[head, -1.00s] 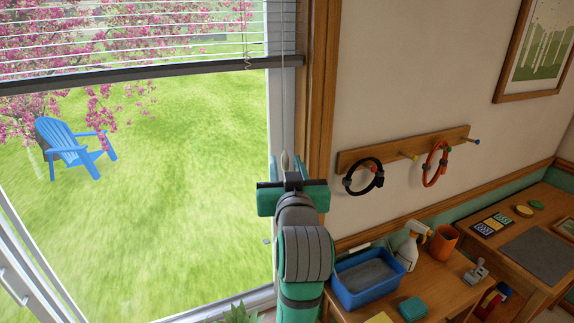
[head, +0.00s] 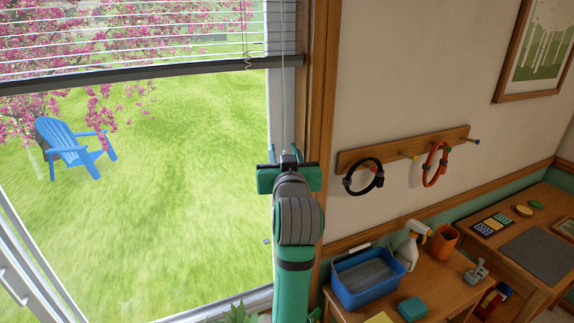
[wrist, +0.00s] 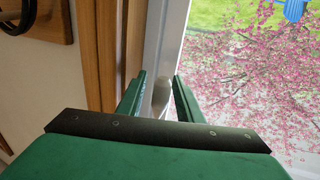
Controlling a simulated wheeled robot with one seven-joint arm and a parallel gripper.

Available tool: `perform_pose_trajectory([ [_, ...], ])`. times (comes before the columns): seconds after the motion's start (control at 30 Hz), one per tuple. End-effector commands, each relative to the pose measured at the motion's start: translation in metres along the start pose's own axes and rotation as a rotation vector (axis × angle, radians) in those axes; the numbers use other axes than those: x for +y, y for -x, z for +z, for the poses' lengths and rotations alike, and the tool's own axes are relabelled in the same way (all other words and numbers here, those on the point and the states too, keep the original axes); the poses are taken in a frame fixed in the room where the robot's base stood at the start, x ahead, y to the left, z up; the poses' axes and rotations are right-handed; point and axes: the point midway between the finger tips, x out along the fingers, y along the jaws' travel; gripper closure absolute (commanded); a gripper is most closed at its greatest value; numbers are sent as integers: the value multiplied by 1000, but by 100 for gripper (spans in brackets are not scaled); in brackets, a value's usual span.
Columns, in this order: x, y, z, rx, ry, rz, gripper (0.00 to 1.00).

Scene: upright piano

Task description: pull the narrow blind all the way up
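A white slatted blind (head: 130,50) with a dark bottom rail (head: 150,73) covers the top of the window in the head view; its left end is cut off. A thin pull cord (head: 283,105) hangs straight down at the window's right edge to my gripper (head: 289,166). In the wrist view, a pale cord tassel (wrist: 161,93) stands between the two fingers of my gripper (wrist: 159,92). The fingers are apart, with a gap showing beside the tassel.
The wooden window frame (head: 318,90) is close on the right of my gripper. Rings hang from a wall peg rail (head: 400,150) further right. A low table holds a blue bin (head: 345,290) and a spray bottle (head: 411,245). The window side is clear.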

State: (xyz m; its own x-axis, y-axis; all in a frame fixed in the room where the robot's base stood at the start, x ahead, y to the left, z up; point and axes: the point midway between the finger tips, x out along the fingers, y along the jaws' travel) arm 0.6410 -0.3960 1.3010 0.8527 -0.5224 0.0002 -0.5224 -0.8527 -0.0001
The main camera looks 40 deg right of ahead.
Motion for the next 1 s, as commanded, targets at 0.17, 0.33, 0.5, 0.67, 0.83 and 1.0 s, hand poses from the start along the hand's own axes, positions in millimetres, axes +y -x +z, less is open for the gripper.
perform_pose_trajectory([
  [0.17, 0, 0, 0, 0, 0, 0, 100],
  [0.33, 0, 0, 4, -1, 0, 0, 100],
  [0.5, 0, 0, 25, -5, 0, 0, 100],
  [0.67, 0, 0, 47, -5, 0, 0, 100],
  [0.83, 0, 0, 70, -5, 0, 0, 100],
  [1.0, 1, 0, 88, -4, 0, 1, 100],
])
